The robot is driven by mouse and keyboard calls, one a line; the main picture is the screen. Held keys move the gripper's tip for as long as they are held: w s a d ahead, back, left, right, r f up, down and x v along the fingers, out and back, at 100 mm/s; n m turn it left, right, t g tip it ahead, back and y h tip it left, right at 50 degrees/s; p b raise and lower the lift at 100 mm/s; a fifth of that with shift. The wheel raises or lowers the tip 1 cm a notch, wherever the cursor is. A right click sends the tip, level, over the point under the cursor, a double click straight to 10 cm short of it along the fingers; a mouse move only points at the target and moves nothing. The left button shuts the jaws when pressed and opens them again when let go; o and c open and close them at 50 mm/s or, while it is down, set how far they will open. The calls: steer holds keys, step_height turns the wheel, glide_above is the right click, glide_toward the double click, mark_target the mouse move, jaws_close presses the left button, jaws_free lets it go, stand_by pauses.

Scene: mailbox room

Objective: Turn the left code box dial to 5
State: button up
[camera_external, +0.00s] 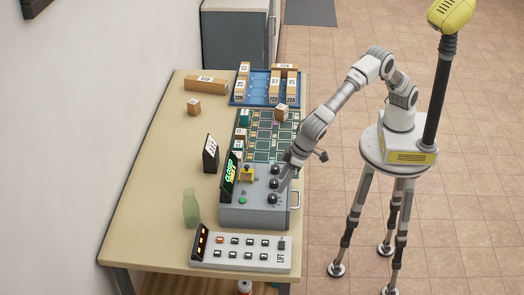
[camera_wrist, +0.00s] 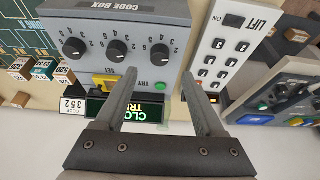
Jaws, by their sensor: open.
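The grey code box (camera_external: 254,214) stands on the table with a row of three black dials. The label in the wrist view (camera_wrist: 120,12) looks upside down, so its left dial (camera_wrist: 160,55) is the rightmost there, nearest the LIFT panel. That dial shows in the external view too (camera_external: 272,199). The middle dial (camera_wrist: 118,51) and the other end dial (camera_wrist: 75,48) sit beside it. My gripper (camera_wrist: 159,75) is open and empty, its fingers either side of the left dial's line, tips short of the knob. I cannot read the dial's setting surely.
A green button (camera_wrist: 160,86) and a yellow part (camera_wrist: 108,83) lie by the dials. A lit display (camera_external: 230,175) stands behind the box. The LIFT panel (camera_external: 220,254) is close beside it. A green bottle (camera_external: 191,208) and a blue tray (camera_external: 240,99) are on the table.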

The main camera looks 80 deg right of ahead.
mark_target(273, 196)
steer(key=x, duration=0.7)
jaws_close()
